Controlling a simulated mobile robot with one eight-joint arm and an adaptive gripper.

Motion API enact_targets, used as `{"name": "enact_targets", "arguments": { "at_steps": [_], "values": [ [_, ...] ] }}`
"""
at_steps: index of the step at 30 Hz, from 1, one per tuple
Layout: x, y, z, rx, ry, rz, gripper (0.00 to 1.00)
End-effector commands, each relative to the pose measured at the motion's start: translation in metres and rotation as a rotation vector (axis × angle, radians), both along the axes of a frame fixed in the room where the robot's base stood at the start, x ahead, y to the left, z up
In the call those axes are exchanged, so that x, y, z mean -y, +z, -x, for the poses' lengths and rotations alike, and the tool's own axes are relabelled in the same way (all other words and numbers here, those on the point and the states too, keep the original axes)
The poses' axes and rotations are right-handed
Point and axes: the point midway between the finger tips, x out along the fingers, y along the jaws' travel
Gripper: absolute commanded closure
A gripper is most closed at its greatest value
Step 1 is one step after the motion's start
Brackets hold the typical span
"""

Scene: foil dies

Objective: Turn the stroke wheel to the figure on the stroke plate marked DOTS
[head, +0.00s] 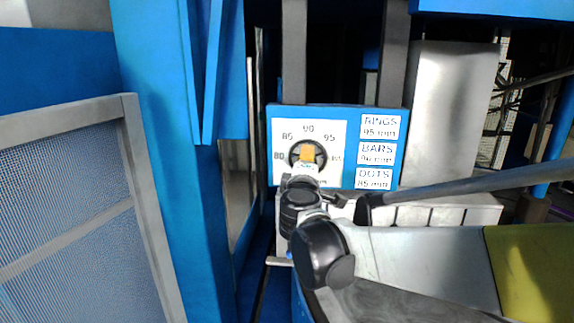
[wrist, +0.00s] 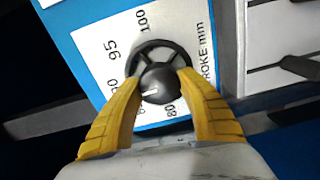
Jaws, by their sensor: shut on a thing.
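The stroke wheel (head: 322,165) is a dark spoked wheel on a white dial plate (head: 285,125) with figures from 80 up. In the wrist view the wheel (wrist: 148,46) has a round dark hub with a short white mark. The mark points left and slightly down, roughly toward 90; the left finger partly hides the figures there. The stroke plate marked DOTS (head: 374,178) reads 85 mm. My gripper (head: 307,152) has yellow fingers on both sides of the hub; in the wrist view it (wrist: 161,78) is shut on the wheel's hub.
Plates marked RINGS (head: 380,126), 95 mm, and BARS (head: 376,153), its figure blurred, sit above DOTS on the blue panel (head: 340,111). A blue post (head: 175,170) and mesh guard (head: 70,200) stand left. A pale ledge (head: 440,212) lies right, below the panel.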

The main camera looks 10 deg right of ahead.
Motion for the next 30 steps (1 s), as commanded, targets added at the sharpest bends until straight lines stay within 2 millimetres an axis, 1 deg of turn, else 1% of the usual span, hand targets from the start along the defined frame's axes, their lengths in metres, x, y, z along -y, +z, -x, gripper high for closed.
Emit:
{"name": "enact_targets", "arguments": {
  "at_steps": [9, 18, 24, 30],
  "values": [
    [-0.0004, -0.0006, -0.0006, -0.081, 0.001, 0.286, 0.86],
    [-0.0003, -0.0011, -0.0006, -0.148, 0.001, 0.516, 0.86],
    [-0.0001, -0.0011, -0.0005, -0.177, 0.001, 0.62, 0.86],
    [0.0, -0.001, -0.0005, -0.194, 0.0, 0.677, 0.86]
  ]
}}
